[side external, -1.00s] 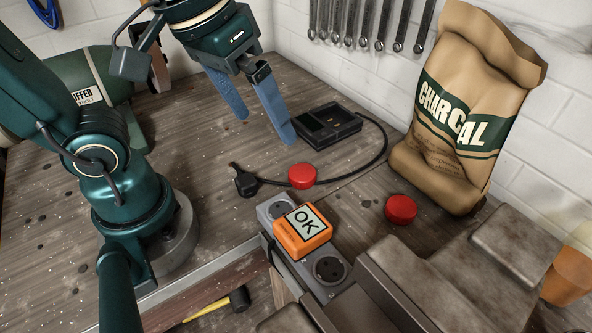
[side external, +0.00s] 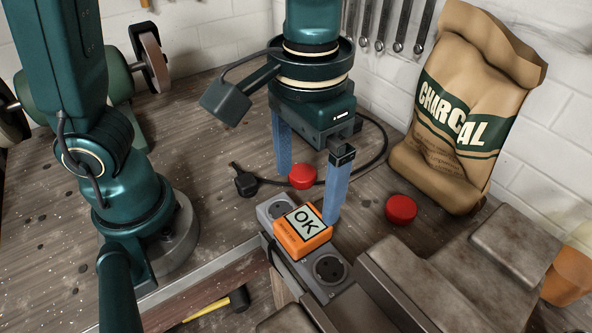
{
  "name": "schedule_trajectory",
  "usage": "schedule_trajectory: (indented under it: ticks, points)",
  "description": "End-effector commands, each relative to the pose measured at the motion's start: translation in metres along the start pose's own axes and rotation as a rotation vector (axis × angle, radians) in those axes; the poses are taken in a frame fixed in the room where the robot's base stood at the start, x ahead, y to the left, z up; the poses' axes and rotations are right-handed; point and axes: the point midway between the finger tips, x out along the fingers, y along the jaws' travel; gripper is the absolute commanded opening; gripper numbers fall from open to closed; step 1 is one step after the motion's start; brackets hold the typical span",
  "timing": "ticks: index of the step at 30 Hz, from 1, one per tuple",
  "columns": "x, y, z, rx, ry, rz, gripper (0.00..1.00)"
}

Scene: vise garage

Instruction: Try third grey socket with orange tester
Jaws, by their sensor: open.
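The orange tester (side external: 290,246) sits on the grey socket strip (side external: 304,277), its display reading "OK". It covers the strip's middle. One bare grey socket (side external: 279,209) shows at the strip's far end and another (side external: 328,268) at its near end. What is under the tester is hidden. My gripper (side external: 307,199) is open with nothing held, its two blue fingers pointing down. The right finger's tip appears beside the tester's far right edge; the left finger's tip is further back. I cannot tell whether the right finger touches the tester.
A red cap (side external: 302,177) shows between my fingers, and another red cap (side external: 401,209) lies to the right. A black cable with a plug (side external: 246,184) lies behind the strip. The vise (side external: 440,280) stands close on the right, with a charcoal bag (side external: 460,120) behind.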

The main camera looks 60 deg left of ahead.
Motion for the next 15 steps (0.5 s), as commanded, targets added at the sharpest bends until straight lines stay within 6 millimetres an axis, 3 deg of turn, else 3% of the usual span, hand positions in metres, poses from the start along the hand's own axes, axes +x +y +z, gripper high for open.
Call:
schedule_trajectory:
  ticks: [8,15]
  points:
    - [0.011,0.0,0.0,-0.001,-0.002,-0.001,1.0]
    - [0.044,-0.001,0.0,-0.001,-0.004,-0.002,1.0]
